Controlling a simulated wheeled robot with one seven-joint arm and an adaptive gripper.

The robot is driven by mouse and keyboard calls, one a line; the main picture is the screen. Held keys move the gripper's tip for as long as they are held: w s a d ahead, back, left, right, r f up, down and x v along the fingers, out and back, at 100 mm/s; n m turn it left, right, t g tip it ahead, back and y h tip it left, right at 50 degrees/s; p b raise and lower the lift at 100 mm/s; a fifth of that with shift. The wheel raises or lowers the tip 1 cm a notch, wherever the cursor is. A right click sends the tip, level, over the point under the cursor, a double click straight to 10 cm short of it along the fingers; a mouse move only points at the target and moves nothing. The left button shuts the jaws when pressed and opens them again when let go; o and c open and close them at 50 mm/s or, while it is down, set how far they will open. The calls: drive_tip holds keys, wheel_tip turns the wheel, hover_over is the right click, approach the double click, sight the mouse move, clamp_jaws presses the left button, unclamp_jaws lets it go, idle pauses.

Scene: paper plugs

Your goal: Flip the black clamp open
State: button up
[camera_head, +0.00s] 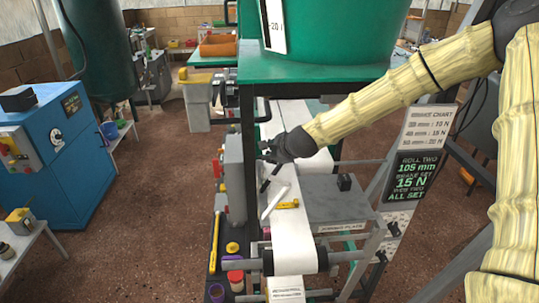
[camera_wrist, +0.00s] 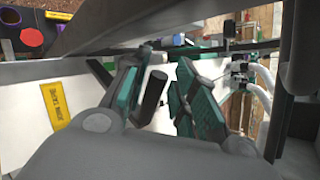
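A black bar-like handle, which looks like the black clamp's lever (camera_wrist: 152,96), shows in the wrist view between my two fingers. In the head view a short dark bar (camera_head: 276,168), apparently the same clamp, stands just below my gripper beside the white paper strip. My gripper (camera_wrist: 160,78) is open, with one green-padded finger on each side of the handle. I cannot tell whether either finger touches it. In the head view my gripper (camera_head: 267,152) is over the left edge of the paper strip. The clamp's base and hinge are mostly hidden.
The white paper strip (camera_head: 294,240) runs down over a front roller. A white bar (camera_head: 273,203) and a yellow label (camera_head: 288,205) lie on it.

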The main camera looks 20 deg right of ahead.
drive_tip(key=shift+s, duration=0.2)
drive_tip(key=v, duration=1.1)
drive_tip(key=shift+s+r, duration=0.2)
drive_tip(key=shift+s, duration=0.05)
drive_tip(key=shift+d, duration=0.1)
idle(0.5)
